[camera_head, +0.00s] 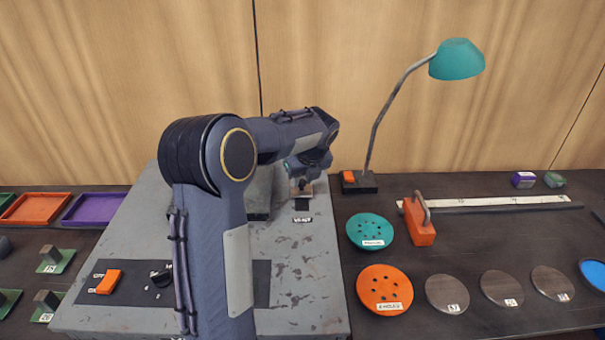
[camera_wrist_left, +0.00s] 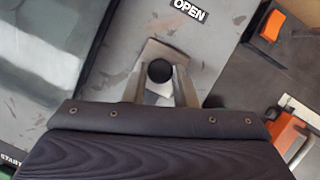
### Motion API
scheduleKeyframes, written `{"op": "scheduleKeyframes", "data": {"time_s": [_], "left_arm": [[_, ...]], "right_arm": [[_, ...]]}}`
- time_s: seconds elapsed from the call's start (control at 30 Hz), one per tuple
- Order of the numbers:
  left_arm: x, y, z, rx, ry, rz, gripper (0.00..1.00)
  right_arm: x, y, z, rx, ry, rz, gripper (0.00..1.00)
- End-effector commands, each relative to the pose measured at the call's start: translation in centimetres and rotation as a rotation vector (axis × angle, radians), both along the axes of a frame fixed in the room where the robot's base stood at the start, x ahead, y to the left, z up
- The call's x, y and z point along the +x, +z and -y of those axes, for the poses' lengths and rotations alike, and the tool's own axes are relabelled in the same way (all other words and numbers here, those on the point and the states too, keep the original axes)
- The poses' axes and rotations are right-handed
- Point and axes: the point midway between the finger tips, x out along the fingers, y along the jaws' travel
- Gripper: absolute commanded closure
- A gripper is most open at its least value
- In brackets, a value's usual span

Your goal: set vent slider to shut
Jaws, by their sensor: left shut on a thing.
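The vent slider's round black knob (camera_wrist_left: 159,71) shows in the left wrist view, standing on a pale metal plate (camera_wrist_left: 165,50). My left gripper (camera_wrist_left: 160,82) is shut on the knob, one finger on each side. A white "OPEN" label (camera_wrist_left: 189,9) is on the grey panel just beyond the plate. In the head view, my left gripper (camera_head: 301,187) is at the far right part of the grey machine top (camera_head: 300,260), and a small "VENT" label (camera_head: 302,220) lies nearer. The knob is hidden there by my gripper. My right gripper is not in view.
A teal lamp (camera_head: 457,60) on a dark base with an orange switch (camera_head: 348,176) stands close right of my gripper. Sanding discs (camera_head: 384,289) and an orange-handled bar tool (camera_head: 418,222) lie on the right. An orange switch (camera_head: 108,281) sits on the machine's front left.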

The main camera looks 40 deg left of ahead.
Motion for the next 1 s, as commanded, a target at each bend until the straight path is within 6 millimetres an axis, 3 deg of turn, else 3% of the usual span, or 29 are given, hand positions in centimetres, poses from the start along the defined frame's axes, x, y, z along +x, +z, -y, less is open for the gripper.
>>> {"op": "scheduleKeyframes", "data": {"time_s": [0.2,0.57,0.6,0.73,1.0], "left_arm": [[-3.4,-0.1,2.9,-0.001,-0.003,0.002,1.00],[-4.0,-0.1,3.4,-0.001,-0.001,-0.005,1.00],[-4.0,-0.1,3.4,-0.002,-0.001,-0.005,0.73],[-4.0,-0.1,3.3,-0.002,-0.001,-0.003,0.56],[-3.9,-0.1,3.3,-0.001,-0.001,-0.001,0.53]], "right_arm": [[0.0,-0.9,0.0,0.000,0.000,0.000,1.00],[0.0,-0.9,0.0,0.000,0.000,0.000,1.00],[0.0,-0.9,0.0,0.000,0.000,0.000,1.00],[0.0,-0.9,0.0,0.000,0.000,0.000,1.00],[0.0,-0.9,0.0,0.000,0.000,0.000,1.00]]}}
